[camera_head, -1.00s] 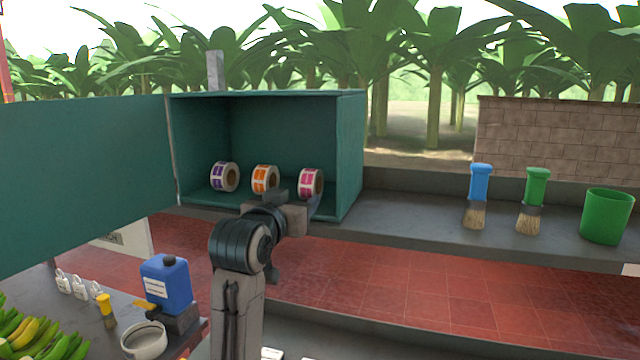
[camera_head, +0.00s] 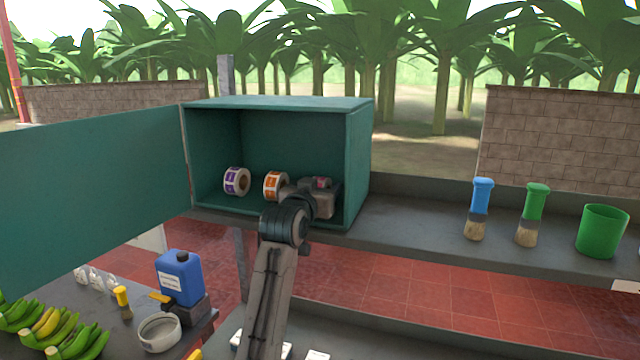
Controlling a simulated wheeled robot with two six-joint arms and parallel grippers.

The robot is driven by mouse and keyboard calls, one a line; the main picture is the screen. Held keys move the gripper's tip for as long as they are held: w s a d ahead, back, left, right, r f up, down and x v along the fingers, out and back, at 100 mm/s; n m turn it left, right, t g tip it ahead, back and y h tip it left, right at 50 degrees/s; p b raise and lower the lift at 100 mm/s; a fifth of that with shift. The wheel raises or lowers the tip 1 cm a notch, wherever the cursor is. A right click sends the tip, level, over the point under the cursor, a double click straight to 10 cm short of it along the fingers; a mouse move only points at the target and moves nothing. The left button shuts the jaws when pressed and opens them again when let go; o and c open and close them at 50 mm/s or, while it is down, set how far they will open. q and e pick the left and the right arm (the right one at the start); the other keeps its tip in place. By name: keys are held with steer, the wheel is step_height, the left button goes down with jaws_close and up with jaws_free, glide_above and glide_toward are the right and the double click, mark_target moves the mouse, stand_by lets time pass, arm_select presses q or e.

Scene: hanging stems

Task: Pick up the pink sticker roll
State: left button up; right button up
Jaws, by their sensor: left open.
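The pink sticker roll (camera_head: 321,183) is inside the right part of the green open cabinet (camera_head: 363,160). Only a small part of it shows; my left gripper (camera_head: 322,190) covers most of it. My left gripper reaches into the cabinet and is open at the pink roll. I cannot see whether its fingers touch the roll. An orange sticker roll (camera_head: 275,186) and a purple sticker roll (camera_head: 237,181) stand in the cabinet to the left. My right gripper is not in view.
The cabinet door (camera_head: 90,195) is swung open to the left. A blue brush (camera_head: 480,208), a green brush (camera_head: 533,214) and a green cup (camera_head: 602,231) stand on the shelf at right. A blue canister (camera_head: 180,278) and bananas (camera_head: 45,330) are at lower left.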

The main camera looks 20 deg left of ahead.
arm_select(q)
steer(key=shift+w+f, duration=0.15)
steer(key=shift+w, duration=0.15)
steer(key=shift+s, duration=0.1)
steer(key=c, duration=1.2)
